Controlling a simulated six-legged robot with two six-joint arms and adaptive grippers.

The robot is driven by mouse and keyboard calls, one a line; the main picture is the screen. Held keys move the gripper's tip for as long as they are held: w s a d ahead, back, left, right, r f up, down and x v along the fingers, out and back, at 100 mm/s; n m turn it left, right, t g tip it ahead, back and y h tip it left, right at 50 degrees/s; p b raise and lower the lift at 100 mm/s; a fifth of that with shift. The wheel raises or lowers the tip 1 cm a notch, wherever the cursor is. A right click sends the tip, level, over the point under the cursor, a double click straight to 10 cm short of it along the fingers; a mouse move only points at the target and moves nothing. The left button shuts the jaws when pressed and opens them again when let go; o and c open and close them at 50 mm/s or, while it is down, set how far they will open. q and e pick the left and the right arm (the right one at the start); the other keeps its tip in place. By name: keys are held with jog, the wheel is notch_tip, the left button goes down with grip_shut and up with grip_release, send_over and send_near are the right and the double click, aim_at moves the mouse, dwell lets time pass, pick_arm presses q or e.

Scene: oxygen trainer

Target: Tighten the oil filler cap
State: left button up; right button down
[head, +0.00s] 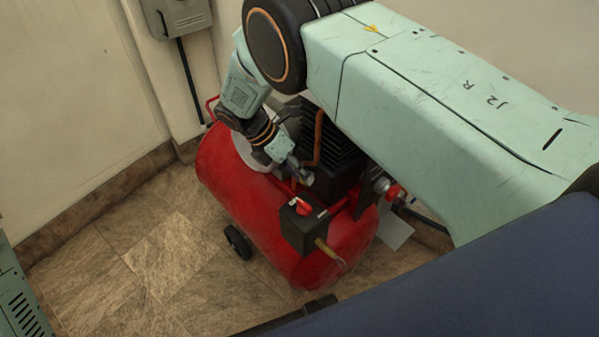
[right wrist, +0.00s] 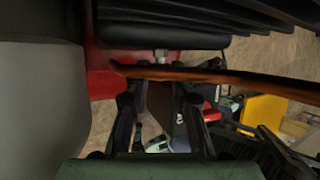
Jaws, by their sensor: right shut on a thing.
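The red air compressor (head: 222,178) stands on the tiled floor, with a black finned pump (head: 345,150) on top. My right gripper (head: 304,179) reaches down to the pump's lower front side, just behind the black switch box. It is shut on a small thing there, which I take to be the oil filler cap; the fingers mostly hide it. In the right wrist view, the two dark fingers of my right gripper (right wrist: 160,100) stand either side of a dark shape that is hard to make out. My left gripper is not in view.
A copper pipe (head: 318,138) runs close beside the gripper; the pipe (right wrist: 225,76) crosses in front of the fingers in the wrist view. The black switch box (head: 303,222) with a red knob (head: 303,208) is near. The floor (head: 120,265) at left is clear.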

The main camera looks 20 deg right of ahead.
jog(key=p, duration=0.1)
jog(key=t+p, duration=0.1)
jog(key=p, duration=0.1)
jog(key=shift+s+d+r+p, duration=0.15)
jog(key=shift+s+r+p, duration=0.1)
jog(key=shift+p, duration=0.05)
jog(key=shift+m+t+y+p, duration=0.3)
jog(key=shift+t+y+p, duration=0.2)
jog(key=shift+t+p, duration=0.35)
jog(key=shift+s+d+f+t+b, duration=0.1)
jog(key=shift+f+t+b, duration=0.1)
jog(key=shift+t+b, duration=0.25)
jog(key=shift+t+y+b, duration=0.3)
jog(key=shift+t+b, duration=0.2)
jog(key=shift+b, duration=0.3)
jog(key=shift+s+m+b, duration=0.15)
jog(key=shift+m+b, duration=0.15)
jog(key=shift+b, duration=0.1)
jog(key=c, duration=1.1)
grip_release()
jog(key=shift+c, duration=0.2)
